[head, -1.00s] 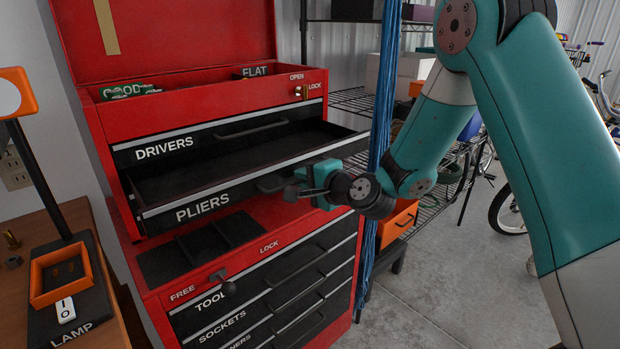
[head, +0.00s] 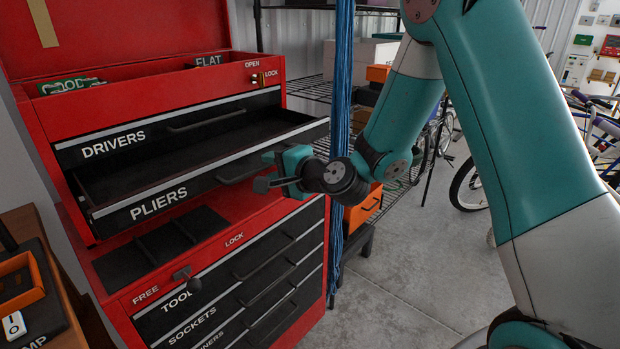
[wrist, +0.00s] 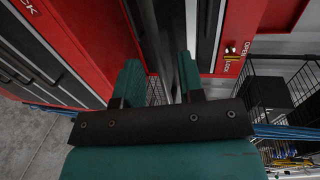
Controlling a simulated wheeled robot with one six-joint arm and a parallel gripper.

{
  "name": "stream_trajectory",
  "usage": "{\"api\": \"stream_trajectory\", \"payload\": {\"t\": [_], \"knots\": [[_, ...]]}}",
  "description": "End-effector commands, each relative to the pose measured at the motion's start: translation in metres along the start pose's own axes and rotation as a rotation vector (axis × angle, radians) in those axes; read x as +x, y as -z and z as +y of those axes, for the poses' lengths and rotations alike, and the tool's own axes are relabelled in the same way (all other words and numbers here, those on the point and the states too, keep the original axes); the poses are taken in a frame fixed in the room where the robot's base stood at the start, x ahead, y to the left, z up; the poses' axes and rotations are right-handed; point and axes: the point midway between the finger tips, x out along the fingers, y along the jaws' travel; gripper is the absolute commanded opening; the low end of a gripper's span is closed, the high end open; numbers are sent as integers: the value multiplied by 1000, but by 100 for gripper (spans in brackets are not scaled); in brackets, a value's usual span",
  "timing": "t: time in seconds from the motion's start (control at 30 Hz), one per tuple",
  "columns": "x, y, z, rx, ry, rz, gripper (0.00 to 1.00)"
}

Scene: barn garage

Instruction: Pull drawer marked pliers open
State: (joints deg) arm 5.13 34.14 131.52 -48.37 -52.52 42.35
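The drawer marked PLIERS (head: 158,203) is pulled out of the red tool chest (head: 60,125), showing its dark, empty-looking inside. Its dark bar handle (head: 242,170) is on the front, toward the right. My gripper (head: 268,172) is just in front of and to the right of the handle in the head view. Its two fingers are spread apart, and it also shows in the wrist view (wrist: 160,75) with a gap between the fingers. I see nothing clearly clamped between them, and the handle seems apart from the fingers.
The DRIVERS drawer (head: 112,144) above is shut. Below are a FREE/LOCK lever (head: 187,278) and shut lower drawers. An OPEN/LOCK key switch (head: 257,79) is at the upper right. Blue hanging strands (head: 342,100) and wire shelving stand right of the chest; floor (head: 410,270) is clear.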

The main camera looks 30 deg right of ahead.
Motion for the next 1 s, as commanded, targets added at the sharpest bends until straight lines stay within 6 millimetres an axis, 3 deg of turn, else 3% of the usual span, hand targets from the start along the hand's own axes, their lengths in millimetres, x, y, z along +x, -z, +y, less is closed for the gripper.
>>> {"api": "stream_trajectory", "payload": {"t": [0.23, 1.0], "knots": [[-64, 1, 6, 0, 2, 6, 36], [-138, 1, 3, -1, 4, 3, 36]]}}
